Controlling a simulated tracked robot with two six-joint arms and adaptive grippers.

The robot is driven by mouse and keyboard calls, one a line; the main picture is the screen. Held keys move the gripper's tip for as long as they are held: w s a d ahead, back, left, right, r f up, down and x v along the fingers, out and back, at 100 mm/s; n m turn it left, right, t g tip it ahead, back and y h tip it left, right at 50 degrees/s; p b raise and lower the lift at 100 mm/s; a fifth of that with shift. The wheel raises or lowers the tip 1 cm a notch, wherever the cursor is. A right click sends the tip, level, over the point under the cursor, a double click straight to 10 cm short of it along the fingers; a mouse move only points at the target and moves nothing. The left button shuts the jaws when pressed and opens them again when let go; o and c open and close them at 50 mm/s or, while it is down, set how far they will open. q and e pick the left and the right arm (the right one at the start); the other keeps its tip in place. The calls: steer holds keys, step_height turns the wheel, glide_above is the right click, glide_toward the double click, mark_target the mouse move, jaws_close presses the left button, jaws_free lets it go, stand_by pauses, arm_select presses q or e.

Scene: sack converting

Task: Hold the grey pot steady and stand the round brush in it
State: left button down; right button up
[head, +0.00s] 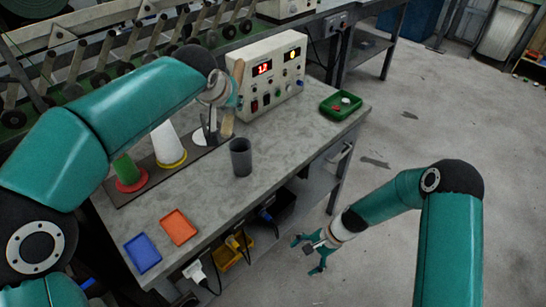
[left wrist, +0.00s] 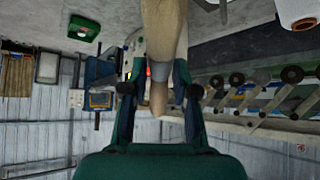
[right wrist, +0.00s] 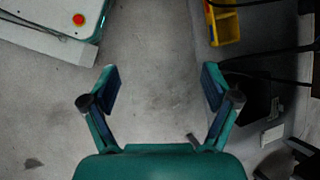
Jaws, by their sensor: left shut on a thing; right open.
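The grey pot (head: 241,158) stands upright and empty-looking on the grey bench top. My left gripper (head: 229,98) is shut on a wooden-handled thing, apparently the round brush (head: 238,71), behind and slightly left of the pot. The brush is roughly upright, its wood showing above and below the fingers. In the left wrist view the wooden brush (left wrist: 163,32) passes between the fingers; I cannot make out bristles. My right gripper (head: 317,251) is open and empty, out past the bench's right edge, well apart from the pot. The right wrist view shows its spread fingers (right wrist: 160,88).
Green and white cones (head: 168,145) stand on a dark strip left of the pot. A control box (head: 268,78) and green tray (head: 341,105) are at the back. Blue (head: 142,252) and orange (head: 178,227) trays lie in front. The bench right of the pot is clear.

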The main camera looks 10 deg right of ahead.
steer(key=w+r+m+t+y, duration=0.2)
steer(key=w+r+m+y, duration=0.15)
steer(key=w+r, duration=0.4)
steer(key=m+t+y, duration=0.4)
steer(key=m+y, duration=0.2)
steer(key=y, duration=0.1)
glide_toward(235, 153)
steer(key=f, duration=0.1)
steer(key=w+d+f, duration=0.1)
steer(key=w+f, duration=0.1)
steer(key=shift+w+d+f, duration=0.15)
steer(key=shift+d, duration=0.2)
steer(key=shift+w+a, duration=0.2)
steer(key=shift+a, duration=0.4)
steer(key=x, duration=1.1)
steer(key=shift+d, duration=0.1)
